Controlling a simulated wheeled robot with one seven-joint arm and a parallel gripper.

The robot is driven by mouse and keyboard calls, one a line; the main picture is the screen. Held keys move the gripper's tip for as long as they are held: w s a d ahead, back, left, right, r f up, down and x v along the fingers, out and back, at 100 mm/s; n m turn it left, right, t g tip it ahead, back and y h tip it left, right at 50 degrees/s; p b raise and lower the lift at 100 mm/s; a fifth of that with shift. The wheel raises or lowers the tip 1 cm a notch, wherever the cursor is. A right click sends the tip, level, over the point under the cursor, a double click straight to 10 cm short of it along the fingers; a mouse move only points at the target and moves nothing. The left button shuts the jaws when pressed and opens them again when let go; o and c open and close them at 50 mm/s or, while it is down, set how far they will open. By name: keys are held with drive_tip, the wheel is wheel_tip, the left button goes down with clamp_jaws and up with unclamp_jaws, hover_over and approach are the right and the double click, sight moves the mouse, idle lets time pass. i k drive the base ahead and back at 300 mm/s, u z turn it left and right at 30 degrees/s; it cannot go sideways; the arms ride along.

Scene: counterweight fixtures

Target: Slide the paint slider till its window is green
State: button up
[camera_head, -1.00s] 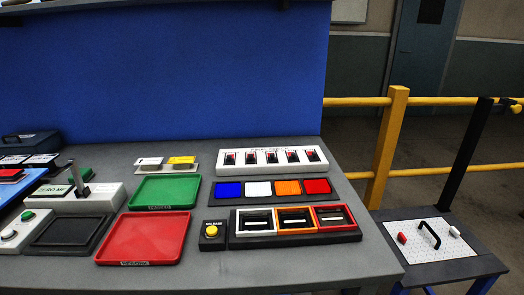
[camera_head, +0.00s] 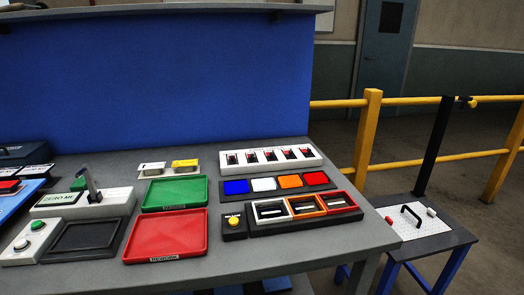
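I cannot make out a paint slider with a colour window for certain. A panel of blue, white, orange and red squares (camera_head: 276,186) lies on the grey bench (camera_head: 300,249); no sliding handle shows on it. Behind it stands a white strip with several red-and-black switches (camera_head: 270,157). In front of it are white, orange and red framed slots (camera_head: 304,207) in a black base. My gripper is not in view.
A green tray (camera_head: 175,193), a red tray (camera_head: 166,235), a black pad (camera_head: 85,238) and a lever box (camera_head: 84,201) fill the left. A side table with a black handle (camera_head: 411,216) stands right, before yellow rails (camera_head: 367,135).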

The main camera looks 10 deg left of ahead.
sight(309, 154)
drive_tip(key=u, duration=0.4)
drive_tip(key=i, duration=1)
drive_tip(key=z, duration=0.05)
